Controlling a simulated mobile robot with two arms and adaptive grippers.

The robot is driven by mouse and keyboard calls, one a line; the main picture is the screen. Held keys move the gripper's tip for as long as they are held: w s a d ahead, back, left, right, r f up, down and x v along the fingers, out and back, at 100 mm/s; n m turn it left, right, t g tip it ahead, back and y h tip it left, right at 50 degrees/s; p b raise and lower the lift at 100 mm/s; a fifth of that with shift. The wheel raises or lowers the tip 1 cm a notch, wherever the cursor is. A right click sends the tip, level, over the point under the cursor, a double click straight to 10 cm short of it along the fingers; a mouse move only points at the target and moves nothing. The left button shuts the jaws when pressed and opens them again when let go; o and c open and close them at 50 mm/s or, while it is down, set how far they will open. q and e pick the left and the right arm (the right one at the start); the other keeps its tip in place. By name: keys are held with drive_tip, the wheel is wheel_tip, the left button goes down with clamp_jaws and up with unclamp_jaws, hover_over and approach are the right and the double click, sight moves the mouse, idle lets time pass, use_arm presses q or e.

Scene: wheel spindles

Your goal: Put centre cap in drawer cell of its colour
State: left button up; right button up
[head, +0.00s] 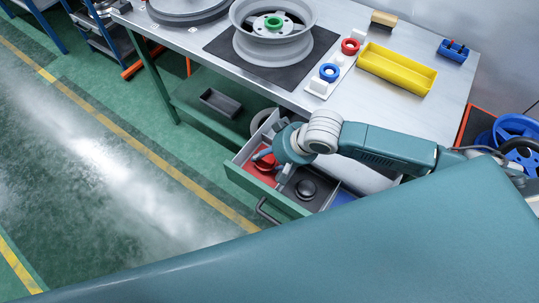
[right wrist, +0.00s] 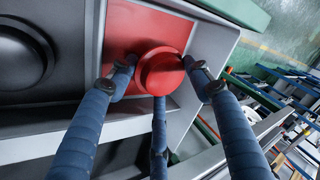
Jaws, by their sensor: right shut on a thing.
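The red centre cap (right wrist: 162,72) is between the three fingers of my right gripper (right wrist: 160,78), which is shut on it. In the head view the red cap (head: 266,161) shows partly behind the gripper, over the red end of the open drawer (head: 281,207). In the right wrist view, the red cell (right wrist: 124,35) lies behind the cap, which overlaps the cell's edge. Whether the cap touches the floor cannot be told. A black cap (head: 306,188) sits in the dark middle cell. The blue cell (head: 342,199) is at the right, partly hidden. My left gripper is not in view.
The bench above holds a wheel (head: 272,43) with a green cap (head: 273,22), a red ring (head: 350,46), a blue ring (head: 329,72), a yellow tray (head: 397,69) and a blue holder (head: 453,51). A dark bin (head: 220,104) stands on the lower shelf. The floor at left is clear.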

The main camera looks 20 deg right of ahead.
drive_tip(key=shift+f, duration=0.35)
drive_tip(key=o, duration=0.8)
drive_tip(key=shift+f, duration=0.1)
drive_tip(key=shift+o, duration=0.2)
drive_tip(key=shift+r, duration=0.4)
drive_tip(key=v, duration=1.2)
drive_tip(key=shift+r+p, duration=0.3)
drive_tip(key=shift+p, duration=0.1)
